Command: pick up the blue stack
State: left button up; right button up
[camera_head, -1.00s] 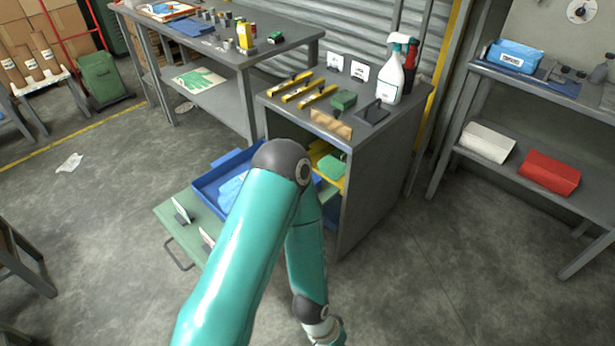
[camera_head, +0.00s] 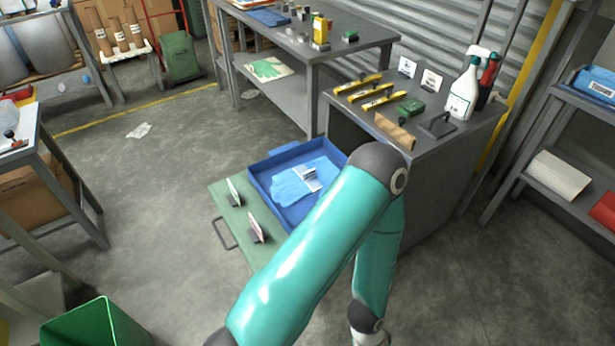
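Blue flat sheets (camera_head: 291,190), which look like a stack, lie in a blue tray (camera_head: 262,178) on the pulled-out drawer of the grey cabinet. A small pale and grey piece lies on or over the sheets; I cannot tell what it is. One of my teal arms crosses the picture from the bottom, its dark elbow in front of the cabinet and hiding the tray's right side. Its lower link runs down to the bottom edge. Neither gripper shows. A separate blue pack (camera_head: 598,83) with a white label sits on the right shelf.
The green drawer front (camera_head: 240,225) bears two small upright cards. The cabinet top (camera_head: 455,145) carries yellow bars, a green block, a spray bottle (camera_head: 466,90) and card stands. A green bin (camera_head: 95,325) stands at lower left. The floor left of the drawer is mostly clear.

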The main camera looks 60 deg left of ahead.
aim_at(309, 182)
jog(key=z, duration=0.15)
jog(key=i, duration=3.55)
jog(key=u, duration=1.35)
jog(key=i, duration=0.15)
jog(key=u, duration=2.2)
jog(key=i, duration=0.25)
jog(key=u, duration=1.5)
